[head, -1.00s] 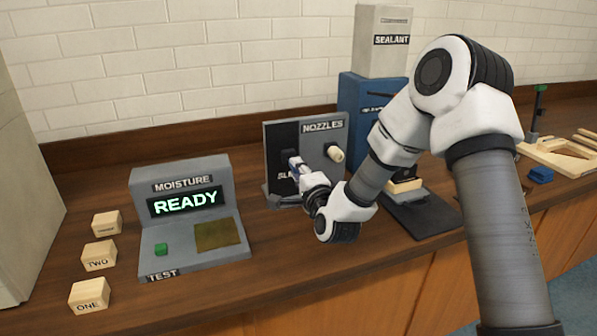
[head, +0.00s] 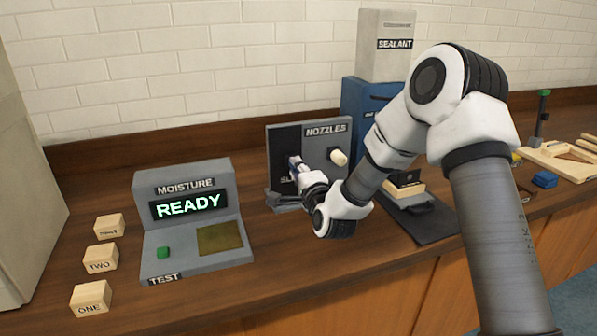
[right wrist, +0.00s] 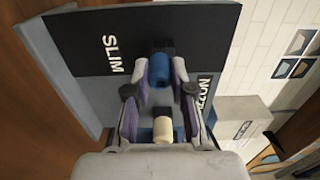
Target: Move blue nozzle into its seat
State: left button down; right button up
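The nozzle stand (head: 338,137) stands upright on the counter, with a dark panel marked SLIM on its left side. The blue nozzle (right wrist: 159,69) is between the fingertips of my right gripper (head: 296,166), which look closed on its sides. In the right wrist view, the nozzle's far end meets a dark fitting (right wrist: 162,47) on the SLIM panel; I cannot tell how deep it sits. A cream nozzle (head: 338,157) sticks out of the stand's right side. It also shows between the finger bases in the right wrist view (right wrist: 163,130). My left gripper is not in view.
A moisture tester (head: 192,203) reading READY stands left of the stand, beside wooden blocks (head: 101,258). A blue and grey SEALANT machine (head: 386,52) is behind my right arm. Wooden frame parts (head: 560,160) lie far right. The counter front is clear.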

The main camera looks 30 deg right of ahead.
jog(key=o, duration=0.3)
jog(key=shift+o, duration=0.2)
jog(key=v, duration=1.2)
dwell(0.3)
